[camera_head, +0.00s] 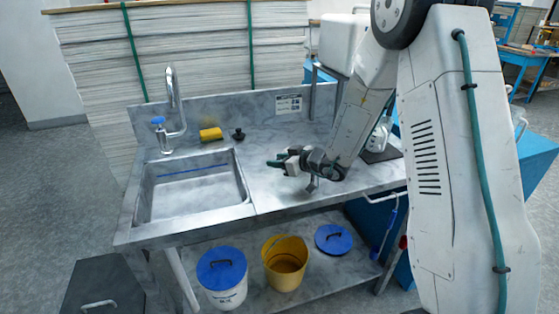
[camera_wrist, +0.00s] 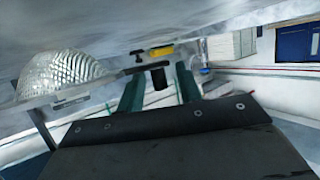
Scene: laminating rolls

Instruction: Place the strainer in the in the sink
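My gripper (camera_head: 280,160) is over the counter right of the sink, pointing left.
A yellow sponge (camera_head: 211,134) lies left of the dark piece. A tap (camera_head: 172,100) rises behind the sink. A backsplash (camera_head: 240,112) and a post (camera_head: 313,92) bound the counter's back. A white lidded bucket (camera_head: 222,277) and a yellow bucket (camera_head: 285,264) stand on the lower shelf.

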